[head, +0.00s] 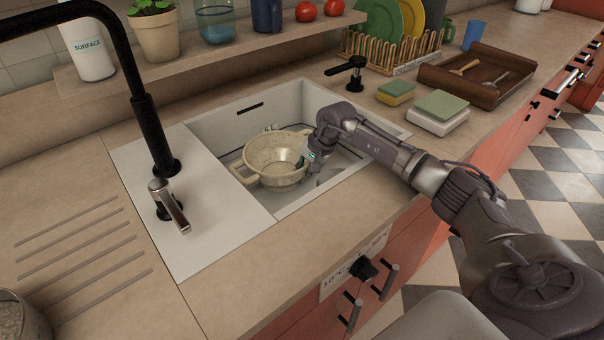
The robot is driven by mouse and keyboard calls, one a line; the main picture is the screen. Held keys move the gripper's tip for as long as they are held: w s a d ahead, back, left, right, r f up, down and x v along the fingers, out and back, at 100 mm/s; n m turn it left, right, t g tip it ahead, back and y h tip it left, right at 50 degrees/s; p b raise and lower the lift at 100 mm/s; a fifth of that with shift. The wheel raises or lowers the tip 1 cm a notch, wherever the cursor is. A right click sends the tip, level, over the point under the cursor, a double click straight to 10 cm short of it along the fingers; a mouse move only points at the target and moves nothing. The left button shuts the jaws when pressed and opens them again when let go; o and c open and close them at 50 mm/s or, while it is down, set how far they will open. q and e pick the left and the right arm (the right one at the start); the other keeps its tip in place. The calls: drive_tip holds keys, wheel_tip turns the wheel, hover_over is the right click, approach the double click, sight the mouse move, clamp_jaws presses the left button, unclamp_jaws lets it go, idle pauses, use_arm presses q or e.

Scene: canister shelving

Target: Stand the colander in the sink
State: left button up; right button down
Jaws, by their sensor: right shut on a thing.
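The cream speckled colander (272,158) is inside the white sink (286,96), in the basin's left half. It looks roughly upright, with one handle at its left. My right gripper (306,163) reaches into the sink from the right and is shut on the colander's right side. The fingertips are small and partly hidden by the wrist. I cannot tell whether the colander's base touches the sink floor. My left gripper does not show.
A black faucet (150,115) and its lever (168,205) stand left of the sink. Sponges (396,92) and a white dish (438,118) lie to the right, before a dish rack (385,52) and a brown tray (470,78). A shelf (215,58) runs behind. The front counter is clear.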

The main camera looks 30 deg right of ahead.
drive_tip(key=shift+s+a+f, duration=0.1)
drive_tip(key=shift+f, duration=0.15)
